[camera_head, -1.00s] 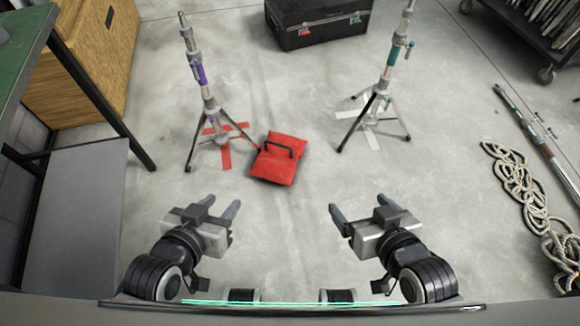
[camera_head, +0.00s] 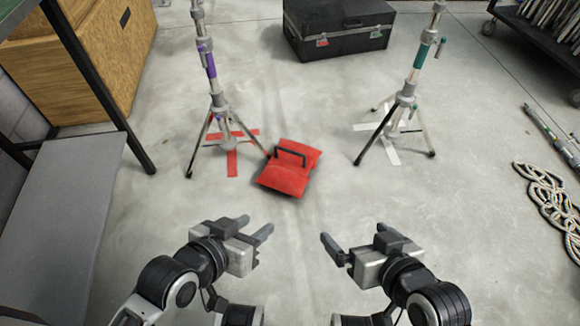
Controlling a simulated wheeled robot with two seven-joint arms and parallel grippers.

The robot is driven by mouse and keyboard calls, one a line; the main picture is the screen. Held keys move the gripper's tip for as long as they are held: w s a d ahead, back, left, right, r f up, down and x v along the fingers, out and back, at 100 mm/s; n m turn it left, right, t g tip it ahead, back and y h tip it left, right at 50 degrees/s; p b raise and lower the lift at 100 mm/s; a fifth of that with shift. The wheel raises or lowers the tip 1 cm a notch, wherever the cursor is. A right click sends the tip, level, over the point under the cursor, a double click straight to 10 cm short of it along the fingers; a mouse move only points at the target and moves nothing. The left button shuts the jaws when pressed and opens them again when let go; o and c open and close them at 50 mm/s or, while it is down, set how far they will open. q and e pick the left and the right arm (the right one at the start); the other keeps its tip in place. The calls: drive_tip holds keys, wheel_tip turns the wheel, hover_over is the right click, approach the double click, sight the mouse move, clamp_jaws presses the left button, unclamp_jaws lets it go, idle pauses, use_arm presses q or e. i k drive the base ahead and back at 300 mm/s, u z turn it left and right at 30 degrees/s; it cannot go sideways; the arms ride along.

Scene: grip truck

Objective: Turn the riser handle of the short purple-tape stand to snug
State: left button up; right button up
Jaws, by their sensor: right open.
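The purple-tape stand (camera_head: 211,72) stands upright at the upper left, its tripod legs over a red tape cross on the floor. A small handle (camera_head: 202,47) shows on its column by the purple band; its exact angle is too small to tell. The top of the stand is cut off by the picture's edge. My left gripper (camera_head: 257,226) is open and empty, in front of the stand and well short of it. My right gripper (camera_head: 351,240) is open and empty, to the right, apart from everything.
A red sandbag (camera_head: 286,178) lies beside the purple-tape stand's right leg. A teal-tape stand (camera_head: 418,60) stands at right on white tape. A black case (camera_head: 345,42) is behind. A grey panel (camera_head: 70,215) and table leg are left; rope (camera_head: 550,195) is right.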

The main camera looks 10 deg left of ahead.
sight(201, 50)
drive_tip(key=u, duration=0.05)
drive_tip(key=i, duration=0.95)
drive_tip(key=z, duration=0.05)
